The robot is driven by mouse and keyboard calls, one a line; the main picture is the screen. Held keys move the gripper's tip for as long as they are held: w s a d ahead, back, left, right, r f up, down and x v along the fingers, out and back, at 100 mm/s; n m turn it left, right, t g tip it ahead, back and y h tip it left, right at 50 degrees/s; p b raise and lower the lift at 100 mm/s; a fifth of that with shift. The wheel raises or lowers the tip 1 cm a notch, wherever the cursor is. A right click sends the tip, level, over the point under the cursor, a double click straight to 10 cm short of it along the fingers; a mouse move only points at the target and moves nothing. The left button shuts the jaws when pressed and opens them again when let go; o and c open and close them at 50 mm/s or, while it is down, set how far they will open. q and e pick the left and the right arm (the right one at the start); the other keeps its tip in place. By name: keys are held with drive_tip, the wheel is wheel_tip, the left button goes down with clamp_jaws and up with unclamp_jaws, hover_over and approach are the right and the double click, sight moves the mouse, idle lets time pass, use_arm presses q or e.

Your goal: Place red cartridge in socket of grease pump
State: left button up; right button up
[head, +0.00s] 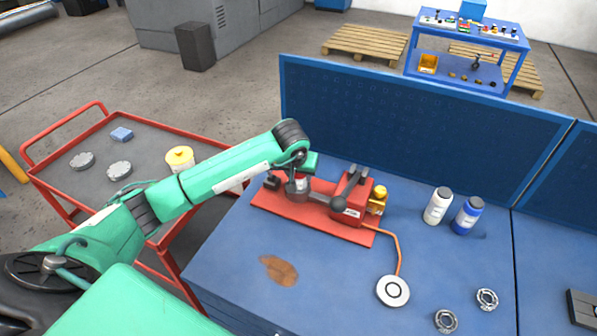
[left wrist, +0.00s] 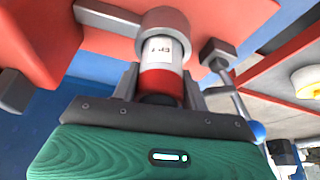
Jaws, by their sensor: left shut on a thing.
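The grease pump (head: 346,208) is a red unit with a lever on a red base plate, on the blue bench. Its round grey socket collar (left wrist: 163,20) shows at the top of the left wrist view. The red cartridge (left wrist: 162,62), with a white printed label and a red band, is between the fingers of my left gripper (left wrist: 158,84). The cartridge's far end meets the collar; how deep it sits inside is hidden. In the head view my left gripper (head: 299,184) is over the left half of the pump's base. My right gripper is not in view.
An orange hose runs from the pump to a white round disc (head: 393,291). White (head: 437,207) and blue (head: 467,216) bottles stand right of the pump. A blue panel (head: 420,130) rises behind. A red cart (head: 60,200) stands left. The bench front is mostly clear, with a brown stain.

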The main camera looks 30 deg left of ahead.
use_arm(q)
drive_tip(key=shift+f, duration=0.1)
drive_tip(key=o, duration=1.1)
drive_tip(key=shift+r, duration=0.3)
drive_tip(key=b+v, duration=0.3)
drive_tip(key=v, duration=0.8)
drive_tip(key=shift+s+r, duration=0.25)
drive_tip(key=shift+r, duration=0.05)
